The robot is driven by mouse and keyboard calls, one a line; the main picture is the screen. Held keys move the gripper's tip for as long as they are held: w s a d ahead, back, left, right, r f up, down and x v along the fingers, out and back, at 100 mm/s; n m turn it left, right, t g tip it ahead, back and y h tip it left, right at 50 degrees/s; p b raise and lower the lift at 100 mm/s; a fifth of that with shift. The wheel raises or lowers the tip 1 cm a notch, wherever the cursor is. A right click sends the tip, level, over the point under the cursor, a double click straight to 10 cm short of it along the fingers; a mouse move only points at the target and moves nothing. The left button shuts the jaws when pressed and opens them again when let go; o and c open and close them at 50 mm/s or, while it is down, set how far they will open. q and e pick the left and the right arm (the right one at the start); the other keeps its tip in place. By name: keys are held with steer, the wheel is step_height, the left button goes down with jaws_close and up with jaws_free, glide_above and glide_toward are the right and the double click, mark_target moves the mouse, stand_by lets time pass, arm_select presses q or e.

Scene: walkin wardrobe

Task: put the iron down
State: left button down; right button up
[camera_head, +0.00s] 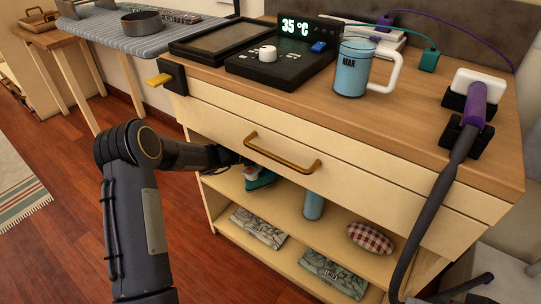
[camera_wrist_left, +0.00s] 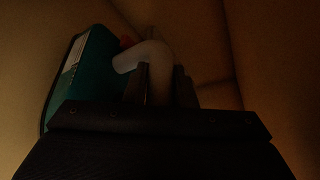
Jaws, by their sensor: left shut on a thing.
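The iron (camera_head: 260,179), teal with white, shows partly under the drawer front, at the upper open shelf. In the dark left wrist view, my left gripper (camera_wrist_left: 162,82) is shut at the iron's pale curved handle (camera_wrist_left: 150,53). The teal body (camera_wrist_left: 82,80) is to the left of the fingers, with a small red part by the handle. I cannot tell whether the iron touches the shelf. My right gripper is not in view.
The upper shelf (camera_head: 284,208) also holds a blue cylinder (camera_head: 313,205) and a checked cushion (camera_head: 369,239). Folded cloths (camera_head: 258,228) lie lower down. A blue jug (camera_head: 352,68) stands on the top.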

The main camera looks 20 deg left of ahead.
arm_select(q)
steer(key=shift+w+d+r, duration=0.15)
steer(key=shift+w+d, duration=0.3)
steer(key=shift+f+b, duration=1.3)
steer(key=shift+f, duration=0.45)
steer(key=c, duration=1.2)
jaws_free()
steer(key=shift+f, duration=0.2)
steer(key=shift+r, duration=0.15)
